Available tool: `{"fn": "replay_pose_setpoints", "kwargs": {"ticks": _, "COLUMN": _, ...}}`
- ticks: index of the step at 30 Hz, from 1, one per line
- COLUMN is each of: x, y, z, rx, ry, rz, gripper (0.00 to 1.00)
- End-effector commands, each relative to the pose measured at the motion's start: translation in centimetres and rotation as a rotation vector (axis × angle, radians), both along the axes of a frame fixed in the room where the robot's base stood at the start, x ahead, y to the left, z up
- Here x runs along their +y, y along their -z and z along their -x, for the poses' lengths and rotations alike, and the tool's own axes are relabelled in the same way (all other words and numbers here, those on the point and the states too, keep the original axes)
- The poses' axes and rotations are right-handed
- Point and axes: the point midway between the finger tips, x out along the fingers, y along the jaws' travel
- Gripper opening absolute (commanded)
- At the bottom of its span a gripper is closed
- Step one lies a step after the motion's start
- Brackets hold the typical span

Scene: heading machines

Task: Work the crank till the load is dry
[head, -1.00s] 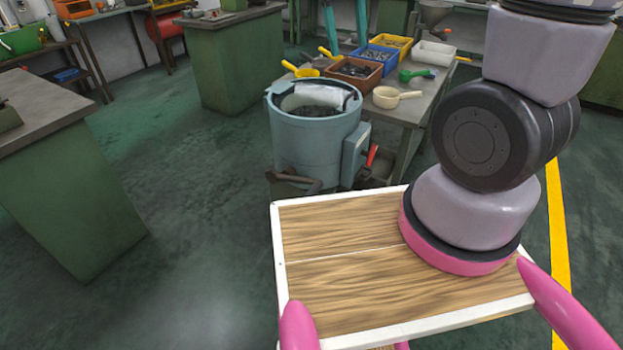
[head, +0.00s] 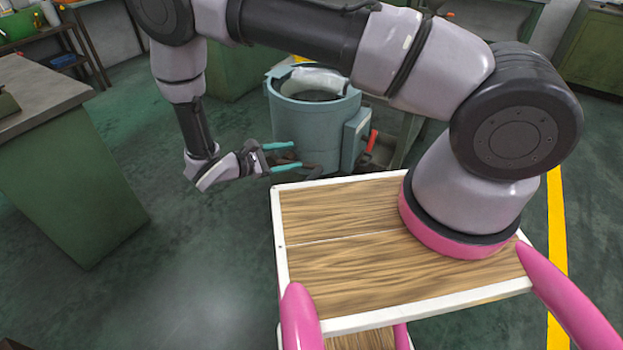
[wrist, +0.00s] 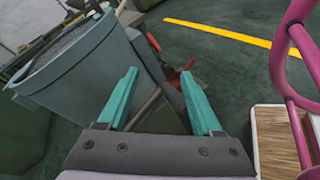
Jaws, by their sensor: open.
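A grey-blue drum machine (head: 312,125) stands on the floor beyond my wooden deck, and its wall fills the left of the wrist view (wrist: 75,65). My gripper (head: 297,156) is open beside the drum's lower front. In the wrist view, a brownish bar (wrist: 146,108), apparently the crank's, shows between the teal fingers (wrist: 160,75); contact cannot be told.
A box with a red handle (head: 372,141) is on the drum's right side. A green cabinet with a grey top (head: 60,170) stands at left. A bench behind the drum is mostly hidden by my arm. Floor between cabinet and drum is clear.

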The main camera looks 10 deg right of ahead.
Motion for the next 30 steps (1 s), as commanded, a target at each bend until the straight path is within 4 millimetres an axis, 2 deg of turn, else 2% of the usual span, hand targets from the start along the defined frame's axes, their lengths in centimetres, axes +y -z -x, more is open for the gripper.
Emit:
{"fn": "replay_pose_setpoints", "kwargs": {"ticks": 1, "x": 0.2, "y": 2.4, "z": 0.9, "rx": 0.008, "ry": -0.069, "rz": 0.060, "gripper": 0.67}}
{"fn": "replay_pose_setpoints", "kwargs": {"ticks": 6, "x": 0.3, "y": 8.6, "z": 2.7, "rx": 0.014, "ry": -0.277, "rz": 0.216, "gripper": 0.67}}
{"fn": "replay_pose_setpoints", "kwargs": {"ticks": 9, "x": 0.2, "y": 11.1, "z": 3.6, "rx": 0.013, "ry": -0.368, "rz": 0.280, "gripper": 0.67}}
{"fn": "replay_pose_setpoints", "kwargs": {"ticks": 12, "x": 0.0, "y": 12.7, "z": 4.2, "rx": 0.012, "ry": -0.429, "rz": 0.320, "gripper": 0.67}}
{"fn": "replay_pose_setpoints", "kwargs": {"ticks": 16, "x": -0.3, "y": 13.5, "z": 4.3, "rx": 0.010, "ry": -0.460, "rz": 0.341, "gripper": 0.67}}
{"fn": "replay_pose_setpoints", "kwargs": {"ticks": 20, "x": -1.1, "y": 13.6, "z": 3.4, "rx": 0.010, "ry": -0.461, "rz": 0.344, "gripper": 0.67}}
{"fn": "replay_pose_setpoints", "kwargs": {"ticks": 30, "x": -5.2, "y": 13.6, "z": -1.4, "rx": 0.012, "ry": -0.458, "rz": 0.342, "gripper": 0.67}}
